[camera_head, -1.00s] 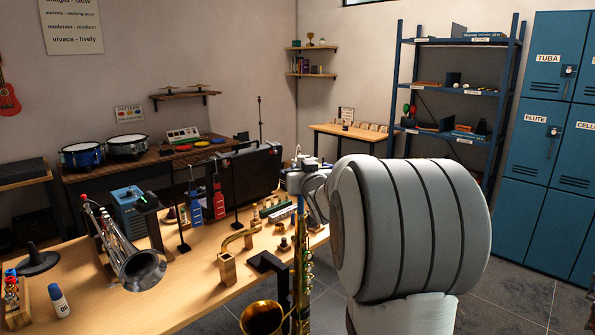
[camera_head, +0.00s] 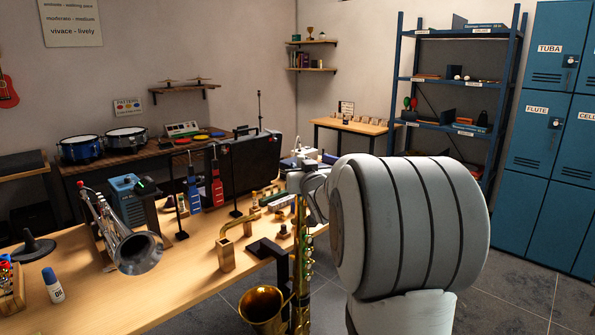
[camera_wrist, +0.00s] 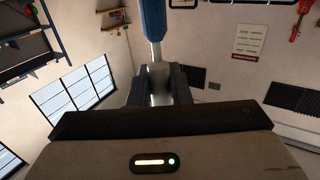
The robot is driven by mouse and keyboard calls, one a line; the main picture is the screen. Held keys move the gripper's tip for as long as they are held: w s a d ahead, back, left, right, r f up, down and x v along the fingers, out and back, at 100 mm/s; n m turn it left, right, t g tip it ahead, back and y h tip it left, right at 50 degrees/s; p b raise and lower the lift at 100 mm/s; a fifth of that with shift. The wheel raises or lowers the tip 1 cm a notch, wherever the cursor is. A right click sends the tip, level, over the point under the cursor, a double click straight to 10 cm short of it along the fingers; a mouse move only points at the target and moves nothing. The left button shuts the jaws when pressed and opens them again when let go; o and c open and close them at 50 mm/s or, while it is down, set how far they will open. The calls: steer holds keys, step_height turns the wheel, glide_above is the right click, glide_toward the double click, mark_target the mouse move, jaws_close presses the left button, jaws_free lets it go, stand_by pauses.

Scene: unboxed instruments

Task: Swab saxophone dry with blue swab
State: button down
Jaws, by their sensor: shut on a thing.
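The saxophone (camera_head: 303,262) stands upright at the front edge of the table in the head view, its gold bell (camera_head: 262,306) to the left of its body tube. My gripper (camera_wrist: 158,84) is shut on the pale shaft of the blue swab (camera_wrist: 152,20) in the wrist view. The swab's blue part extends away from the fingers. In the head view my gripper is small and partly hidden by my arm, right above the saxophone's top end. The blue part is not clearly visible there; whether it is inside the tube I cannot tell.
A black stand (camera_head: 266,248) is close to the saxophone's left. A brass curved neck on a wooden block (camera_head: 227,254), a trumpet (camera_head: 135,248) and a bottle (camera_head: 53,286) are further left. A black case (camera_head: 255,165) stands behind. The floor right of the table is open.

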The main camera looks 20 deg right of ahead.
step_height(320, 180, up, 15)
steer(key=p, duration=1)
steer(key=shift+p, duration=0.35)
stand_by(0.4)
step_height(320, 180, down, 15)
steer(key=b, duration=1.3)
steer(key=shift+b, duration=0.4)
steer(key=shift+r, duration=0.15)
stand_by(0.4)
steer(key=shift+r+p, duration=4.05)
steer(key=shift+r, duration=0.9)
